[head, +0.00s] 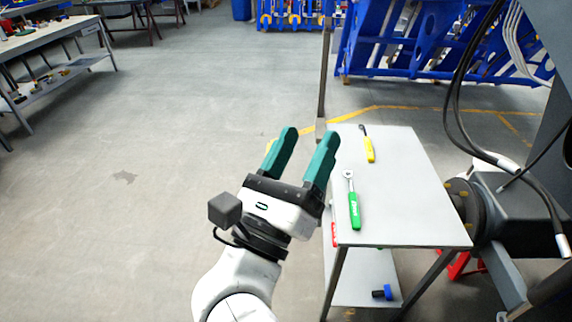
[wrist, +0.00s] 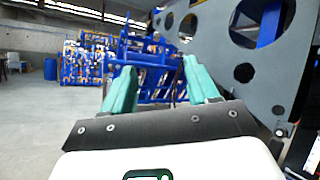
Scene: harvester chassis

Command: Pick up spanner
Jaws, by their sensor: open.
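A green-handled tool (head: 354,209) with a round metal head, like a ratchet spanner, lies on the grey table top near its left edge. A yellow-handled tool (head: 370,150) with a dark shaft lies farther back on the same table. I cannot tell for certain which one is the spanner. My gripper (head: 310,134) is open and empty, with two teal fingers, to the left of the table in the head view. In the wrist view my gripper (wrist: 158,66) points across the room, and neither tool shows there.
The grey table (head: 410,215) has free room on its right half. Its lower shelf holds a blue and black item (head: 383,292). Dark machinery with hanging cables (head: 480,150) stands close on the right. Blue racks (head: 440,40) stand behind. The floor at left is clear.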

